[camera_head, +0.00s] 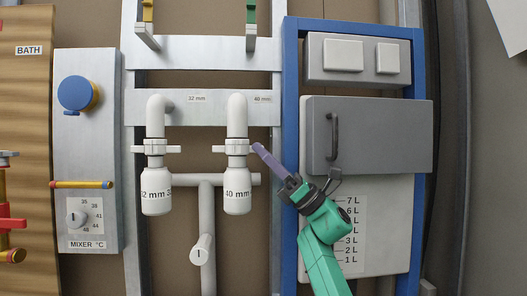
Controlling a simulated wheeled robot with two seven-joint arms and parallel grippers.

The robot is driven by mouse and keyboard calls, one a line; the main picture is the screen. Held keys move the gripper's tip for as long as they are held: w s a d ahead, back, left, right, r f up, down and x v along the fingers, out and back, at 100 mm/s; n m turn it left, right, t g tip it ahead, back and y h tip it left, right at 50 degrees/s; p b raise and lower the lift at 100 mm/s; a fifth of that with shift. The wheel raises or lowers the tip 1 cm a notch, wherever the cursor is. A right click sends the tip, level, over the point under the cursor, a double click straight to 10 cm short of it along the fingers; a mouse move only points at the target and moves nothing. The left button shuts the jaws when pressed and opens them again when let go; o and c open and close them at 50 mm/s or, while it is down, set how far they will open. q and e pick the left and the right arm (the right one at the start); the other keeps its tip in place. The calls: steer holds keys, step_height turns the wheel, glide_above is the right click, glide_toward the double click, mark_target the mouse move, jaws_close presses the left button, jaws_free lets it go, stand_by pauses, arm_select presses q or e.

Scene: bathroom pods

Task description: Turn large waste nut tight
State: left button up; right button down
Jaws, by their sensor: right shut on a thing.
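The large waste nut (234,149) is a white winged nut on the 40 mm waste trap (237,192), in the middle of the view. Its wings stick out to left and right. My right gripper (258,149) comes in from the lower right with its purple fingers shut on the right wing of this nut. The fingertips cover the end of that wing. My left gripper is not in view.
The smaller 32 mm trap (156,192) with its own winged nut (155,149) stands just left. A white pipe with a valve knob (201,249) runs below. The blue-framed panel with a grey door (380,136) is close on the right, behind my right arm.

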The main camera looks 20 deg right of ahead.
steer(key=c, duration=1)
jaws_free()
steer(key=shift+o, duration=0.2)
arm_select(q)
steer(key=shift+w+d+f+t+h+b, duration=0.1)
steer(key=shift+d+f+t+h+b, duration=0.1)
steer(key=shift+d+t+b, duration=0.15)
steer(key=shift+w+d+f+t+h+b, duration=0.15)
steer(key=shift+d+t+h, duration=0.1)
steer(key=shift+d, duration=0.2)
arm_select(e)
steer(key=v, duration=1.4)
steer(key=shift+f, duration=0.25)
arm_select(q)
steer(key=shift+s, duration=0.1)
arm_select(e)
steer(key=shift+o, duration=0.3)
steer(key=shift+s+d, duration=0.1)
steer(key=shift+d, duration=0.05)
